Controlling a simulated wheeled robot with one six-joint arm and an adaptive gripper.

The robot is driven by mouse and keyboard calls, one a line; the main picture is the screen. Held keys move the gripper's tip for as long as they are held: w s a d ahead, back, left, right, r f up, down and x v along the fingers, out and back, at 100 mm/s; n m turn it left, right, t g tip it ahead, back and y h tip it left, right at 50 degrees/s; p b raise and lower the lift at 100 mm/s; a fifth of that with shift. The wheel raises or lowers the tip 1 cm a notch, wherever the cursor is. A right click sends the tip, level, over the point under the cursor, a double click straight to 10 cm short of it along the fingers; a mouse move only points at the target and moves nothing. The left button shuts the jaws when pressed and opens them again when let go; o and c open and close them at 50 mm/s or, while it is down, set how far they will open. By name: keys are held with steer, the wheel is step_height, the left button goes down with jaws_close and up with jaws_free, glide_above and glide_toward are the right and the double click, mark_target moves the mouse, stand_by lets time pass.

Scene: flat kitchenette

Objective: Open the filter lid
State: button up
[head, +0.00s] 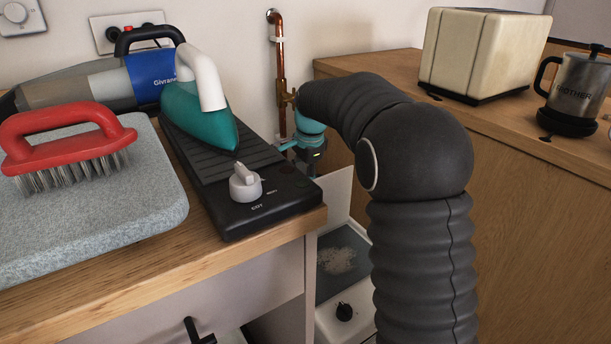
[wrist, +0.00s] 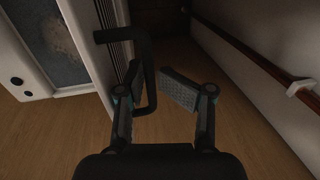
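In the wrist view, a black U-shaped handle (wrist: 149,70) stands out from a dark ribbed panel (wrist: 116,20) on the side of a white unit; this looks like the filter lid, though I cannot be certain. My gripper (wrist: 153,80) is open. Its left finger lies on the panel side of the handle bar, inside the loop, and its right finger is on the outer side. The bar passes between the pads, with a gap to the right pad; contact with the left finger is unclear. In the head view the fingers and handle are hidden behind the counter and my arm.
The white unit's grey top with white grains (head: 341,258) and a black knob (head: 344,312) sits low between the counters. A copper pipe (head: 281,75) runs up the wall. An iron (head: 205,110), a red brush (head: 68,135) and a toaster (head: 482,52) stand on the counters.

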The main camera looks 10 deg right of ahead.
step_height(320, 180, up, 12)
steer(key=s, duration=0.2)
steer(key=shift+d, duration=0.45)
steer(key=s+d+f+n, duration=0.2)
steer(key=s+f+n, duration=0.4)
steer(key=f+n, duration=0.15)
steer(key=s+d+n+t, duration=0.1)
steer(key=s+d+n, duration=0.1)
steer(key=s, duration=1.3)
steer(key=s+d+f+n+t+h, duration=0.1)
steer(key=s+d+n+t, duration=0.1)
steer(key=s, duration=1.2)
steer(key=shift+s+d+f+n+t, duration=0.35)
steer(key=shift+d+n, duration=0.2)
steer(key=shift+d, duration=0.25)
